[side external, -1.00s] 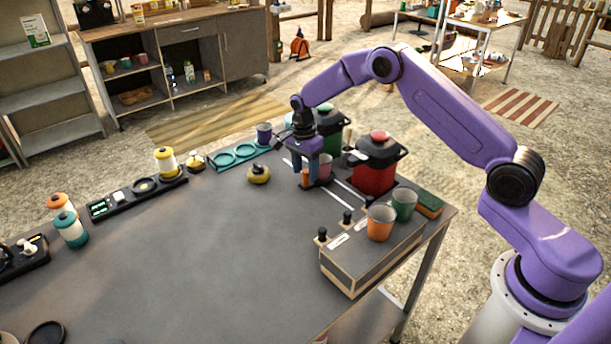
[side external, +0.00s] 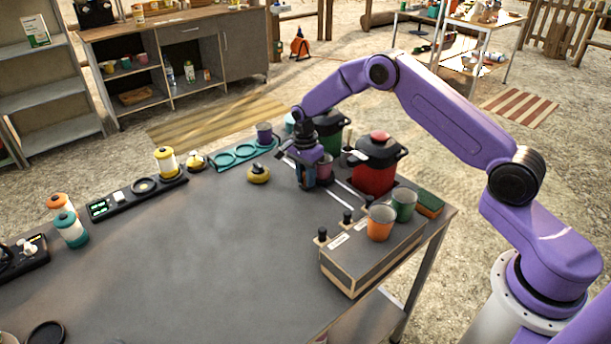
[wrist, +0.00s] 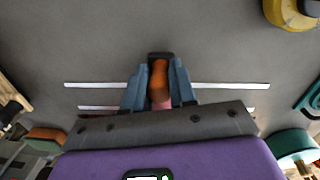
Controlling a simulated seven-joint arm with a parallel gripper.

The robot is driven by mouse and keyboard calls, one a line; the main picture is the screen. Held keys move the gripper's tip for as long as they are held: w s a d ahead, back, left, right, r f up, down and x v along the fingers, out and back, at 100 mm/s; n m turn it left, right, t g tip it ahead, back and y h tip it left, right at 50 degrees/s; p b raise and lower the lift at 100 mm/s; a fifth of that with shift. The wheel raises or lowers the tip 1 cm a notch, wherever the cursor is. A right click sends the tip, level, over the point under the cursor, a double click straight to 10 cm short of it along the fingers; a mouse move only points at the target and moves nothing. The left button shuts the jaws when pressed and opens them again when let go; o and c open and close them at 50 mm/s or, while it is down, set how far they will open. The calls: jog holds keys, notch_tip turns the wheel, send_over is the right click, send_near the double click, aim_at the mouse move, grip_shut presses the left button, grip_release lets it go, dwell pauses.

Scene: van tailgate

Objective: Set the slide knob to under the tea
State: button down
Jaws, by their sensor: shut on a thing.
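The orange slide knob (wrist: 158,80) shows between the two fingers in the wrist view. My gripper (wrist: 157,85) is shut on it, low over the tabletop. In the side view my gripper (side external: 309,182) hides the knob. It stands by the pale slide lines (side external: 345,204), left of the red urn (side external: 373,178) and in front of the green urn (side external: 327,132). I cannot read which urn holds tea. A pink cup (side external: 325,168) is just behind and right of my gripper.
A yellow lidded thing (side external: 258,174) lies left of my gripper. The table's front middle is clear.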

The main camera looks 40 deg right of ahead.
jog(key=s, duration=1.1)
jog(key=shift+s, duration=0.3)
jog(key=c, duration=0.9)
grip_release()
jog(key=shift+w, duration=0.1)
jog(key=shift+w+r, duration=0.1)
jog(key=shift+r, duration=0.5)
notch_tip(320, 180, up, 16)
jog(key=shift+w, duration=0.35)
jog(key=shift+r, duration=0.1)
